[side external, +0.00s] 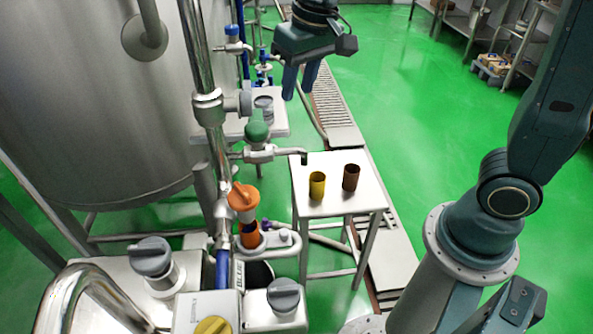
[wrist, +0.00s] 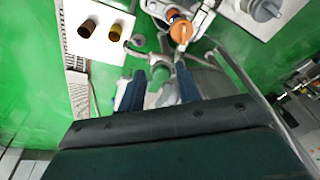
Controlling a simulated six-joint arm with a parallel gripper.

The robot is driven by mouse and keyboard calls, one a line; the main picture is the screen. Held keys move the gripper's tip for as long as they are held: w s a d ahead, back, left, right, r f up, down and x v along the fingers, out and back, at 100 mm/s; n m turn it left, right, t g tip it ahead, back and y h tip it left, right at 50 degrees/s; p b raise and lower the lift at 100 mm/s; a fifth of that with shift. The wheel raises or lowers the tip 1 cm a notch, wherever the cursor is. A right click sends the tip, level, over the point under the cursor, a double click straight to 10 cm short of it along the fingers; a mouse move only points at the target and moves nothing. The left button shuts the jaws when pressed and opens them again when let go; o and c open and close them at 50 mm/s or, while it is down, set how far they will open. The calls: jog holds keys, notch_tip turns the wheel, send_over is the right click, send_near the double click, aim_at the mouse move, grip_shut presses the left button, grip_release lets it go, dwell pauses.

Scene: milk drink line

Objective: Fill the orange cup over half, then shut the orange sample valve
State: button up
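The orange sample valve (side external: 243,198) has an orange handle on the steel pipework beside the tank; the handle also shows in the wrist view (wrist: 181,32). An orange cup-like body (side external: 249,236) is right below it, partly covered by the valve, and its fill level is not visible. My gripper (side external: 297,92) is open and empty, pointing down above and behind the small table. It is higher than the orange valve and to its right in the side view. In the wrist view, the green valve (wrist: 162,90) appears between my fingers (wrist: 162,92).
A yellow cup (side external: 317,187) and a brown cup (side external: 351,178) stand on a small white table (side external: 335,204). A green-handled valve (side external: 257,130) with a spout is above the orange one. Grey knobs (side external: 151,257) are at front left. Green floor is open at right.

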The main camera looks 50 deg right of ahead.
jog(key=w+a+f+g, duration=0.1)
jog(key=w+a+f, duration=0.2)
jog(key=w+f, duration=0.25)
jog(key=m+g, duration=0.1)
send_over(242, 189)
notch_tip(242, 189, down, 8)
jog(key=shift+r, duration=0.1)
jog(key=shift+f, duration=6.85)
jog(key=shift+c, duration=0.4)
grip_shut()
